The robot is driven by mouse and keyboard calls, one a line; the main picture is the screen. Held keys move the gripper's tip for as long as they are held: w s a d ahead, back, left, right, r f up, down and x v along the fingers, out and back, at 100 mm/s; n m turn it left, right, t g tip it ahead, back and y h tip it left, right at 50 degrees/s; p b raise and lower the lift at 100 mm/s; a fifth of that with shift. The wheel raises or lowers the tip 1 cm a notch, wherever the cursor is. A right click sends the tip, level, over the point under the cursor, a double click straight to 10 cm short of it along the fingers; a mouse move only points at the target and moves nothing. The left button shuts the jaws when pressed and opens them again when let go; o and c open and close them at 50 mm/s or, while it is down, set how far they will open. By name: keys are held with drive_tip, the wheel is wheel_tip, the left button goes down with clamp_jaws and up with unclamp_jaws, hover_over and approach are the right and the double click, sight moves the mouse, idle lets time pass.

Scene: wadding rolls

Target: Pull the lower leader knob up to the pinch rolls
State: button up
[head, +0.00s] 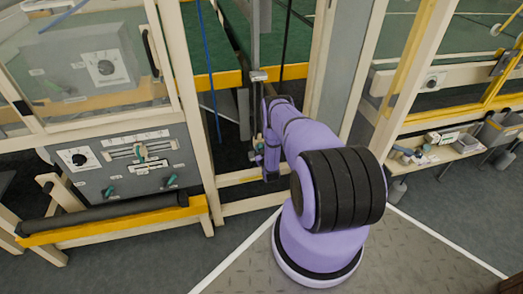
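My purple arm reaches into the gap between the machine's cream posts. My gripper (259,150) is at its far end, small and partly hidden by my own wrist, so its fingers cannot be made out. It is beside the lower part of a thin upright rod (255,45) in that gap. A small greenish piece shows at the gripper, but I cannot tell whether it is the lower leader knob or whether it is held. A grey block (258,76) sits higher on the rod. I cannot pick out the pinch rolls with certainty.
A grey control panel (125,165) with teal knobs stands left, above a dark roller (110,217) and a yellow rail (115,220). A blue cord (209,75) hangs left of the rod. A shelf (440,153) with small items is at right. Cream posts flank the gap.

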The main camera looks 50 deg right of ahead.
clamp_jaws()
wheel_tip(320, 180, up, 30)
drive_tip(key=shift+r, duration=0.15)
drive_tip(key=o, duration=0.8)
unclamp_jaws()
drive_tip(key=shift+r, duration=0.15)
drive_tip(key=shift+o, duration=1.2)
drive_tip(key=v, duration=1.1)
drive_tip(key=shift+w, duration=0.1)
